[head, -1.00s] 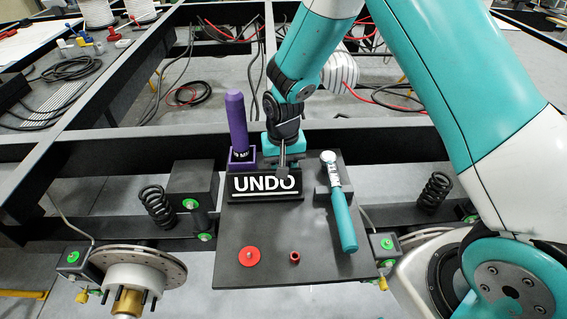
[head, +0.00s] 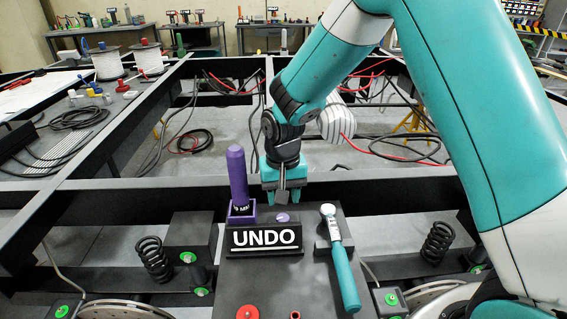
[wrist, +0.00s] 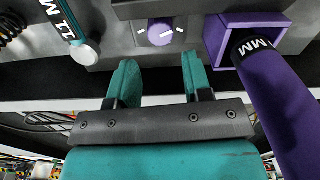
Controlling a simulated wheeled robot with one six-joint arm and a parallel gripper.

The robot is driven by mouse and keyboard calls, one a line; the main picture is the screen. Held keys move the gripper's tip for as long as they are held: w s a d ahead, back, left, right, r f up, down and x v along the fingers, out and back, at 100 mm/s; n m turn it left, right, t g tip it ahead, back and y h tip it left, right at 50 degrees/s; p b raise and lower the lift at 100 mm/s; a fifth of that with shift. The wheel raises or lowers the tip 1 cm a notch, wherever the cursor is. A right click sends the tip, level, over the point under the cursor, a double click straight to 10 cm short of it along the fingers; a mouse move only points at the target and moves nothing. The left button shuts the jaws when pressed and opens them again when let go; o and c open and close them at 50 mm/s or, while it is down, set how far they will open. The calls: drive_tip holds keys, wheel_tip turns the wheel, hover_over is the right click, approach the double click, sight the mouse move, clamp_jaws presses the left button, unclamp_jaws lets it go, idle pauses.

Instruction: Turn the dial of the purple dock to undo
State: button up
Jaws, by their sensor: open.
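The purple dock (head: 241,214) holds an upright purple-handled tool (head: 237,175) with an MM label. The small lilac dial (head: 282,218) sits right of the dock, behind the UNDO sign (head: 264,238). In the wrist view the dial (wrist: 160,32) has a pale line across it and white marks either side; the dock (wrist: 212,40) is to its right. Which mark the line points to I cannot tell surely. My gripper (head: 284,198) is open and empty, just behind and above the dial. In the wrist view its fingers (wrist: 157,65) are apart, short of the dial and not touching it.
A teal-handled wrench (head: 343,265) lies right of the sign, close to the dial. The purple tool stands tall beside my gripper. A red knob (head: 248,313) is at the front of the plate. The dark chassis beam (head: 390,195) runs behind.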

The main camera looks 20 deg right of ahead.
sight(283, 218)
wheel_tip(283, 218, up, 9)
drive_tip(key=shift+r, duration=0.15)
drive_tip(key=shift+p, duration=0.3)
drive_tip(key=s+a+r+n+y+p, duration=0.2)
drive_tip(key=s+r+n+p, duration=0.2)
drive_tip(key=s+r, duration=0.4)
drive_tip(key=s+a+r+n+y+p, duration=0.2)
drive_tip(key=s+r, duration=0.6)
drive_tip(key=s, duration=0.8)
drive_tip(key=n+p, duration=0.2)
drive_tip(key=n, duration=0.1)
drive_tip(key=shift+s+a+r+n, duration=0.2)
drive_tip(key=shift+r+n, duration=0.1)
drive_tip(key=shift+r, duration=0.1)
